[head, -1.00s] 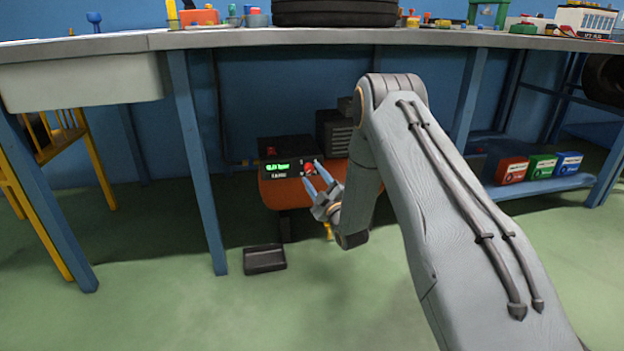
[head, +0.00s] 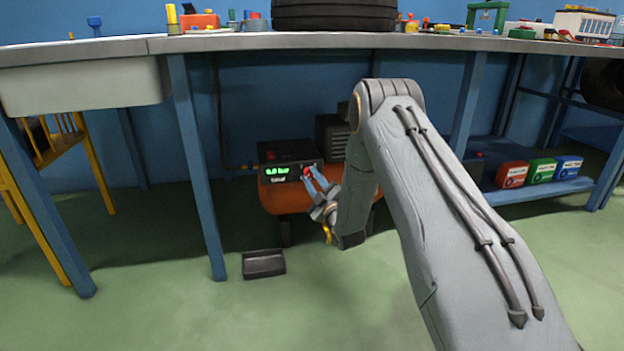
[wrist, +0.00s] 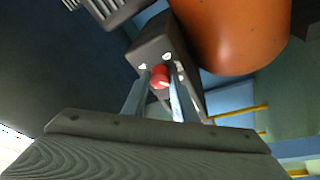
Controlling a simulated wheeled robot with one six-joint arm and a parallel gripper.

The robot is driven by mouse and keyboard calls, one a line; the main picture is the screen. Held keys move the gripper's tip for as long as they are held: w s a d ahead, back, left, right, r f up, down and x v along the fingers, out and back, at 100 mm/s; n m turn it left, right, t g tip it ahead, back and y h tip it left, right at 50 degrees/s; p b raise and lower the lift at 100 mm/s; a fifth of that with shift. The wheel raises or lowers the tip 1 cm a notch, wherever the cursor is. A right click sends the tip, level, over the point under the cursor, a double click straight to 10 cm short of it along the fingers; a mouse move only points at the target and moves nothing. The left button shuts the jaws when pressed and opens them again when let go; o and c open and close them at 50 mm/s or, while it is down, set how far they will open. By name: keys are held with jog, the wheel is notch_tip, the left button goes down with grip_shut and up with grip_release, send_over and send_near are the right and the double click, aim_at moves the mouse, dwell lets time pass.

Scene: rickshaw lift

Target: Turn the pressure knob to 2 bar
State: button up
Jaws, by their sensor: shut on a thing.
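The red pressure knob (wrist: 159,77) is on the front of a dark control box (head: 285,154) on an orange compressor tank (head: 283,200) under the bench. It also shows in the head view (head: 308,173), partly covered by the fingers. My gripper (head: 312,178) has its blue-grey fingers closed around the knob, one on each side in the wrist view. The green display (head: 277,169) on the box seems to read 0.0 bar, with blurred smaller text below it.
A bench leg (head: 196,165) stands left of the compressor. A black open tray (head: 264,264) lies on the floor in front. Red, green and blue boxes (head: 541,169) sit on a low shelf at right. The bench top (head: 400,42) is above.

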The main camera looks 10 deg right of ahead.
jog(key=m+h+p, duration=0.1)
jog(key=m, duration=0.1)
jog(key=m+t+h+p, duration=0.1)
jog(key=m, duration=0.2)
jog(key=shift+a+p, duration=0.2)
jog(key=shift+p, duration=0.1)
jog(key=m+h+p, duration=0.1)
jog(key=m, duration=0.2)
jog(key=m+h+p, duration=0.1)
jog(key=m, duration=0.2)
jog(key=shift+a+h, duration=0.1)
jog(key=shift+h, duration=0.2)
jog(key=m+h+p, duration=0.1)
jog(key=m+p, duration=0.1)
jog(key=m, duration=0.1)
jog(key=m+h+p, duration=0.1)
jog(key=m+h, duration=0.1)
jog(key=m, duration=0.2)
jog(key=shift+a+r+m+p, duration=0.1)
jog(key=shift+a+m+p, duration=0.05)
jog(key=shift+m+p, duration=0.2)
jog(key=shift+m+g+h+p, duration=0.65)
jog(key=shift+m+p, duration=0.25)
jog(key=shift+m, duration=1.15)
jog(key=o, duration=1)
jog(key=shift+o, duration=0.2)
